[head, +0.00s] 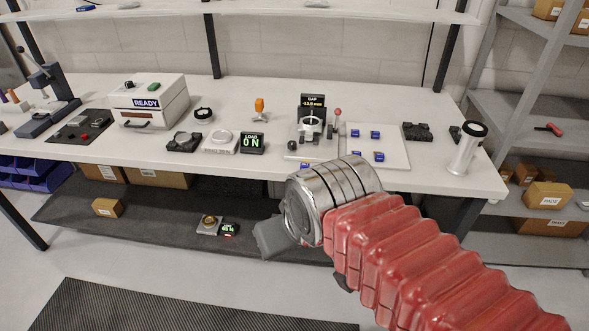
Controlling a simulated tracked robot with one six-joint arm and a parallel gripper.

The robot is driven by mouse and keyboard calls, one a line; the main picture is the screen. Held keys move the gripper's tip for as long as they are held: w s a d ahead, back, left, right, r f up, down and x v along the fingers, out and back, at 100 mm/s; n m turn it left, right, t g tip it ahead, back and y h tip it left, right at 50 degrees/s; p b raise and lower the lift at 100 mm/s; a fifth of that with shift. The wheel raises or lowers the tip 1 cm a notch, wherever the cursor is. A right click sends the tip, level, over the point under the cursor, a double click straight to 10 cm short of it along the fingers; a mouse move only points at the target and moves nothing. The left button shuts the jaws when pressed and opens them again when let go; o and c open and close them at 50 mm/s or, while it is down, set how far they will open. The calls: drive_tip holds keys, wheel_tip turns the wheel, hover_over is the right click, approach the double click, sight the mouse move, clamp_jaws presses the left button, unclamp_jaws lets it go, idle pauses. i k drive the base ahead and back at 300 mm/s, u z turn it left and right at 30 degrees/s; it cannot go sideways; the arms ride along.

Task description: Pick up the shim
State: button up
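I cannot make out for certain which thing is the shim. Small blue pieces (357,134) lie spread on a white tray (395,145) on the right part of the bench. Another small blue piece (305,166) shows near the bench's front edge, below the gap fixture (310,125). The fixture has a display reading about -13.0 mm. My gripper (268,239) shows only as a dark grey part beyond my silver wrist, in front of and below the bench edge. The wrist hides most of it, so its fingers and anything between them cannot be seen.
The white bench (240,95) also holds a READY box (148,103), a load display (252,143) reading 0 N, a grey press (48,100) and a clear cylinder (466,150). A lower shelf (130,215) and a right-hand rack (520,110) hold boxes.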

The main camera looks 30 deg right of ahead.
sight(303, 164)
drive_tip(key=u, duration=0.05)
drive_tip(key=i, duration=0.95)
